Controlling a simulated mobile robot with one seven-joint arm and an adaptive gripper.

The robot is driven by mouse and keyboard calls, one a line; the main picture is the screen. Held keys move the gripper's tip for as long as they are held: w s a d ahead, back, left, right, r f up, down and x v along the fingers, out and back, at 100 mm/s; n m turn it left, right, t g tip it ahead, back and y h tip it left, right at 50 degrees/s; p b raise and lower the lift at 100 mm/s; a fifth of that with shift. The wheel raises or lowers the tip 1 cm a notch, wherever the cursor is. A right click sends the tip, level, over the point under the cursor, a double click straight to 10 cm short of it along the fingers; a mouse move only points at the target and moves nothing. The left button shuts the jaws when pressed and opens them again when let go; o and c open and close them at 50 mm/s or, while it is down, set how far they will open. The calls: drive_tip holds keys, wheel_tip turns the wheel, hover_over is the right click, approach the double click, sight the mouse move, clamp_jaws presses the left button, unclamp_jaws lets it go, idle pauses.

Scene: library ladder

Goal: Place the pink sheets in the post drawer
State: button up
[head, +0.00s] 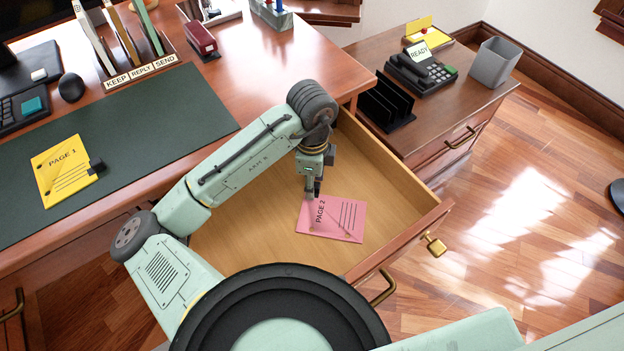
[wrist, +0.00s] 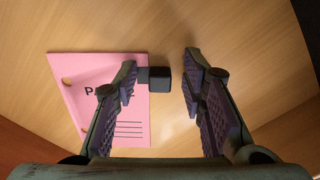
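The pink sheets (head: 345,222), marked PAGE 2, lie inside the open wooden drawer (head: 245,235) and appear flat on its floor. They also show in the wrist view (wrist: 75,75), with a dark block-like clip (wrist: 160,80) at their edge. My gripper (head: 313,190) is over the sheets' upper left corner in the head view. In the wrist view my gripper (wrist: 160,70) is open, its fingers apart. The clip shows between the fingertips, nearer the left one; I cannot tell whether they touch. The gripper hides the clip in the head view.
Yellow sheets (head: 60,170) marked PAGE 1 lie on the green desk mat (head: 150,130). A KEEP, REPLY, SEND rack (head: 140,74) and a red stapler (head: 201,40) stand behind. A side cabinet holds a black rack (head: 386,103), phone (head: 420,72) and grey bin (head: 494,62). The drawer walls surround my gripper.

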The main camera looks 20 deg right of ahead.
wheel_tip(320, 180, up, 12)
drive_tip(key=p, duration=0.1)
drive_tip(key=shift+r, duration=0.2)
idle(0.6)
